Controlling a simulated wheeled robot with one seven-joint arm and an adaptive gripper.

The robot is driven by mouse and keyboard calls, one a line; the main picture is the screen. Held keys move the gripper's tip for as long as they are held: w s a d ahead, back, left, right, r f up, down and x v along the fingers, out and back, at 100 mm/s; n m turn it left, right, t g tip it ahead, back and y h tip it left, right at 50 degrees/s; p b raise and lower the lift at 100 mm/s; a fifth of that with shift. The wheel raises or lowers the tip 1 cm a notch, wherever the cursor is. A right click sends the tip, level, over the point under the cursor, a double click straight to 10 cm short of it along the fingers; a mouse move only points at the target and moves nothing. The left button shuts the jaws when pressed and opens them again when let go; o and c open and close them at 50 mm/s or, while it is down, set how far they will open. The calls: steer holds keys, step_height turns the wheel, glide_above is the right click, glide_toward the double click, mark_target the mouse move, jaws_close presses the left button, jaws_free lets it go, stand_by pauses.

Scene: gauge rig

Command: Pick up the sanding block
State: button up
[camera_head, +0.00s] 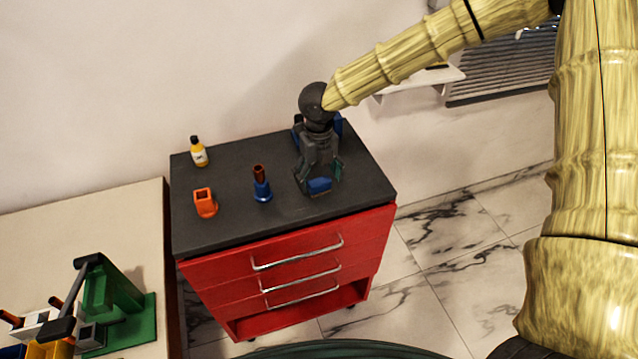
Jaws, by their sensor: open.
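My gripper (319,178) is dark grey and points down over the right part of the cabinet's dark top (235,222). Its jaws are open. A small green part (338,171) shows just right of the fingers. Behind the gripper a larger blue thing (336,124) is mostly hidden by my wrist.
On the same top stand a yellow bottle (199,153), an orange hollow holder (205,203) and a blue piece with a brown top (262,186). The red drawer cabinet (225,269) has silver handles. A pale table (120,215) at left holds a green stand (118,305).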

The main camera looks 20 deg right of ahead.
steer(key=shift+d+f, duration=0.1)
steer(key=shift+f, duration=0.9)
steer(key=shift+s, duration=0.1)
steer(key=c, duration=1.1)
steer(key=shift+r, duration=0.1)
